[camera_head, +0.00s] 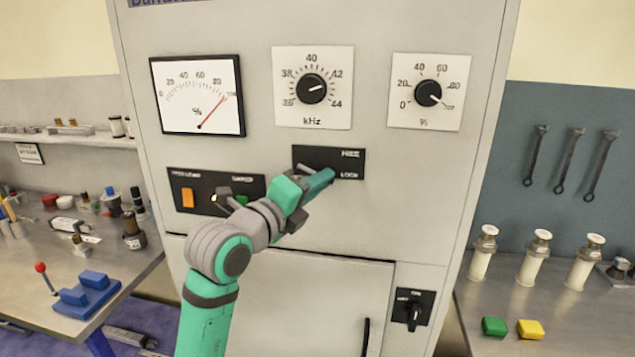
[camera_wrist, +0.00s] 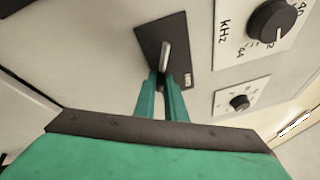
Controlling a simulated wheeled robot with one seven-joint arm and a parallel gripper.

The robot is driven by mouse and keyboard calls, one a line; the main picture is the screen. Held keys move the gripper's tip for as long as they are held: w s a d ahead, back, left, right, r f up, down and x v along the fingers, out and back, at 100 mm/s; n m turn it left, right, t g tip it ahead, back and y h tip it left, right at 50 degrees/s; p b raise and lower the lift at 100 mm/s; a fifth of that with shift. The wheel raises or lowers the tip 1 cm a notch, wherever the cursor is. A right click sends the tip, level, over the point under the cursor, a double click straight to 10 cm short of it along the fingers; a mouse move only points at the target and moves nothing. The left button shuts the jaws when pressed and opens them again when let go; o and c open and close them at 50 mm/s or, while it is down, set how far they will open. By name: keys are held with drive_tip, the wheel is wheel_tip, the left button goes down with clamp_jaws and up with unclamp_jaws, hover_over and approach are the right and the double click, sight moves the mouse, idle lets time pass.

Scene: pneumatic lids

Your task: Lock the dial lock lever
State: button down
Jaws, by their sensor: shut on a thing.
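The dial lock plate (camera_head: 346,163) is a small black panel on the grey cabinet, below the kHz dial. It has one label at its upper right and "LOCK" at its lower right. In the wrist view the plate (camera_wrist: 180,40) carries a slim silver lever (camera_wrist: 164,54). My gripper (camera_head: 326,175) is at the plate in the head view and hides most of the lever. The wrist view shows the teal fingers of my gripper (camera_wrist: 162,78) shut on the lever's lower end. The lever's exact angle is hard to tell.
The kHz dial (camera_head: 313,88) is above the plate, with a percent dial (camera_head: 428,93) to its right and a needle meter (camera_head: 197,95) to its left. A switch panel (camera_head: 187,195) is left of my gripper. A rotary switch (camera_head: 413,311) is lower right.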

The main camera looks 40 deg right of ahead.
drive_tip(key=c, duration=1.8)
unclamp_jaws()
drive_tip(key=shift+w, duration=0.25)
drive_tip(key=shift+s, duration=0.1)
drive_tip(key=v, duration=1)
drive_tip(key=shift+s+a, duration=0.15)
drive_tip(key=shift+a, duration=0.25)
